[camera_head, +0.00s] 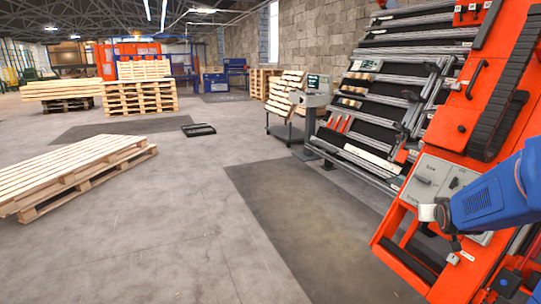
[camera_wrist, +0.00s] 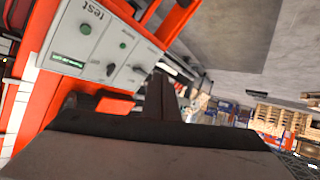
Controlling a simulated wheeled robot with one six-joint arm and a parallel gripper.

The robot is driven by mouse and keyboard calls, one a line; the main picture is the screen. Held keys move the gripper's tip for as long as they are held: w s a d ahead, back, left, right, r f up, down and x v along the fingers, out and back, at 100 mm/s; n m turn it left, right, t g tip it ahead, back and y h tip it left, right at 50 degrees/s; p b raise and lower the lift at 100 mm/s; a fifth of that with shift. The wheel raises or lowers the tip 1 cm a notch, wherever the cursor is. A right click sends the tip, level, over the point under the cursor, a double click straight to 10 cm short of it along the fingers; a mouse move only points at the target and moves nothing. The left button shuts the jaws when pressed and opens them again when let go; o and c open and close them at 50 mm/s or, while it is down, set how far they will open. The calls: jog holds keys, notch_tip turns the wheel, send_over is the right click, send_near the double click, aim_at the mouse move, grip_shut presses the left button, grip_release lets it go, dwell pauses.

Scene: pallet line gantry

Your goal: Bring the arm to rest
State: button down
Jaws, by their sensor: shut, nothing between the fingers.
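My blue arm (camera_head: 490,195) reaches in from the right edge of the head view. My gripper (camera_wrist: 160,95) shows in the wrist view as dark fingers standing together, shut and empty. The same grey panel (camera_wrist: 105,45), with the word "test", buttons and a green label, lies beyond the fingers, tilted in that view. I cannot tell the exact gap between my gripper and the panel.
The orange frame (camera_head: 478,105) carries a sloped rack with slats and wood pieces. A small console (camera_head: 313,92) stands left of it. A wooden pallet (camera_head: 75,168) lies at the left, and pallet stacks (camera_head: 140,97) stand behind.

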jog(key=s+a+r+n+g+y, duration=0.1)
jog(key=s+a+g+y, duration=0.2)
jog(key=s+a, duration=1.35)
jog(key=s+a+f+g+y, duration=0.1)
jog(key=s+a, duration=0.3)
jog(key=s, duration=0.4)
jog(key=s+a+f+n+g, duration=0.1)
jog(key=s+a+g, duration=0.1)
jog(key=s+a, duration=0.3)
jog(key=s, duration=0.4)
jog(key=shift+s+n+g+y, duration=0.2)
jog(key=shift+n+g+y, duration=0.1)
jog(key=shift+y, duration=0.1)
jog(key=shift+f, duration=0.1)
